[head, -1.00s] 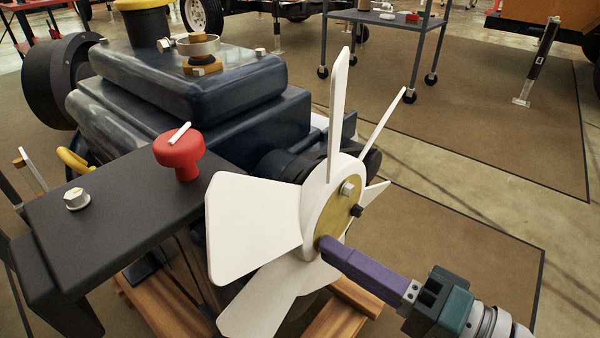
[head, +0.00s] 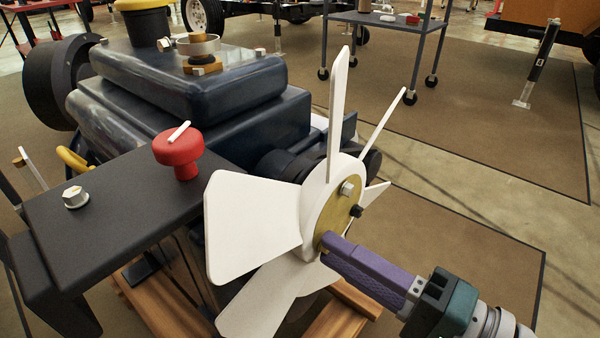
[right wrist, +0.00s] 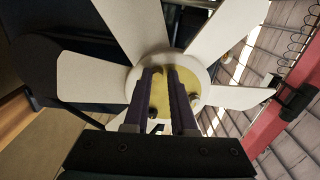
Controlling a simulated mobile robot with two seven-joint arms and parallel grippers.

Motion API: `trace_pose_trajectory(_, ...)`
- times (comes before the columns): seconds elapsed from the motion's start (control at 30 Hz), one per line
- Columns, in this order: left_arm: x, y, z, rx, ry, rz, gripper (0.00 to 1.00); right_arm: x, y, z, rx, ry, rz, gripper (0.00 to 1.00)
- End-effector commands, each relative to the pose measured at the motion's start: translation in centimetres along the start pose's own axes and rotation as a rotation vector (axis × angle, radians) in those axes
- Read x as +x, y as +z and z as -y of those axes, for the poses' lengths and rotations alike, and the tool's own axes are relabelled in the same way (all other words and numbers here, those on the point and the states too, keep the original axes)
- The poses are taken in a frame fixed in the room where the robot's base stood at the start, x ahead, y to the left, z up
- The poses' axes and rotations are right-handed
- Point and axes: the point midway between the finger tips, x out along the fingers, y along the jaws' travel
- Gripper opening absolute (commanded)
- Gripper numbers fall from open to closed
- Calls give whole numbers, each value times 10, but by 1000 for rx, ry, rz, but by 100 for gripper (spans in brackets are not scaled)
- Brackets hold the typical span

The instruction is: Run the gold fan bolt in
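The white-bladed fan (head: 255,215) has a gold hub plate (head: 336,215), also in the right wrist view (right wrist: 181,98). A silver bolt head (head: 347,188) and a black one (head: 357,210) show on the plate. My right gripper (head: 325,240) has its purple fingertips at the plate's lower edge, pointing into the hub. In the right wrist view (right wrist: 163,70) the fingers are nearly parallel with a narrow gap, gold showing between them. The gold fan bolt cannot be made out apart from the plate; whether the fingertips hold it is unclear. My left gripper is not in view.
The dark blue engine (head: 190,85) stands behind the fan. A black bracket top (head: 120,215) carries a red knob (head: 178,152) and a flanged bolt (head: 75,197). Wooden beams (head: 330,318) lie below.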

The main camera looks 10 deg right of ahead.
Motion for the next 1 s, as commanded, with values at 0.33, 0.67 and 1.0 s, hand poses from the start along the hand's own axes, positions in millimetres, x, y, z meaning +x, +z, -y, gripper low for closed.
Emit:
trace_pose_trajectory(0.33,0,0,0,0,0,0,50,0,0,-1,-1,5,-1,46)
trace_pose_trajectory(0.67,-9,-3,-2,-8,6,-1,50,-28,0,0,-1,12,-1,46)
trace_pose_trajectory(1.0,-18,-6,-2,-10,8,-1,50,-89,0,-1,-1,8,-1,46)
